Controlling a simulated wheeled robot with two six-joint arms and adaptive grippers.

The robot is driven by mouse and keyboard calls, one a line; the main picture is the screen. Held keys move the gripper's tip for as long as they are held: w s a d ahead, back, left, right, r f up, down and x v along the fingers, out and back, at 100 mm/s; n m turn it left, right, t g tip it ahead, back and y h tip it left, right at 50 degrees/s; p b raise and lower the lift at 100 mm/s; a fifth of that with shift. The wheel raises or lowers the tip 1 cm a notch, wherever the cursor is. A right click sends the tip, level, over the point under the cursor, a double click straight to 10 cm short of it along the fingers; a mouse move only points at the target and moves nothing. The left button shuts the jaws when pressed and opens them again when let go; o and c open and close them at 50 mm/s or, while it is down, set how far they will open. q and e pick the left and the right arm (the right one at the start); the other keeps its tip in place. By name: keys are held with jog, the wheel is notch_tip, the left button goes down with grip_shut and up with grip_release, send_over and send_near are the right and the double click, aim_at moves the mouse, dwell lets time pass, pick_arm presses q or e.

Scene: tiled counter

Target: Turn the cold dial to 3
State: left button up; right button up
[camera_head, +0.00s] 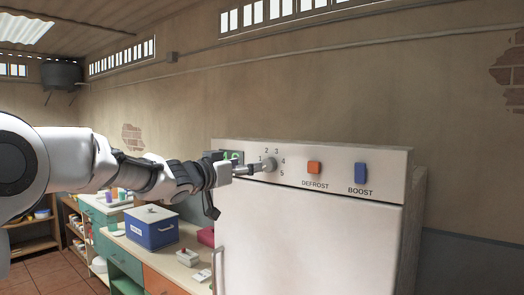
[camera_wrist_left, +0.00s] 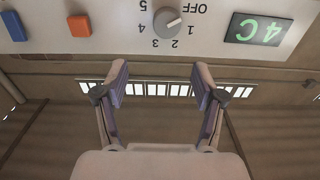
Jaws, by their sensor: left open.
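The cold dial (camera_head: 269,165) is a round grey knob on the white fridge's top panel, with 2, 3, 4 and 5 readable around it in the head view. In the left wrist view the panel is upside down; the dial (camera_wrist_left: 167,21) has a pale pointer mark that seems to lie between OFF and 1. A green display (camera_wrist_left: 257,30) reads 4C. My left gripper (camera_head: 250,169) is open, its fingertips close to the dial from the left. In the wrist view the dial shows past the gap between the fingers (camera_wrist_left: 160,75), not between them. My right gripper is not in view.
An orange DEFROST switch (camera_head: 314,167) and a blue BOOST switch (camera_head: 361,172) sit right of the dial. The fridge (camera_head: 300,235) has a handle at its left edge. A counter with a blue box (camera_head: 152,230) stands to the left.

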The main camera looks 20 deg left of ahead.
aim_at(266, 165)
pick_arm(q)
jog(key=w, duration=0.2)
jog(key=w+f, duration=0.1)
jog(key=w, duration=0.1)
jog(key=w+f+p, duration=0.1)
jog(key=w, duration=0.1)
jog(key=shift+f, duration=0.1)
jog(key=shift+p+x, duration=0.5)
jog(key=shift+x, duration=0.75)
jog(key=shift+w+d+r+p, duration=0.15)
jog(key=shift+d+r+p, duration=0.15)
jog(key=shift+d, duration=0.1)
jog(key=shift+w+d+r+p, duration=0.15)
jog(key=shift+d+p, duration=0.15)
jog(key=shift+d, duration=0.15)
jog(key=shift+s+d+r, duration=0.1)
jog(key=shift+d+r, duration=0.05)
jog(key=shift+w+a+f, duration=0.2)
jog(key=shift+w+f, duration=0.15)
jog(key=shift+w+a+f, duration=0.1)
jog(key=shift+w+f, duration=0.05)
jog(key=shift+w, duration=0.15)
jog(key=shift+c, duration=0.6)
jog(key=shift+w, duration=0.1)
jog(key=c, duration=1)
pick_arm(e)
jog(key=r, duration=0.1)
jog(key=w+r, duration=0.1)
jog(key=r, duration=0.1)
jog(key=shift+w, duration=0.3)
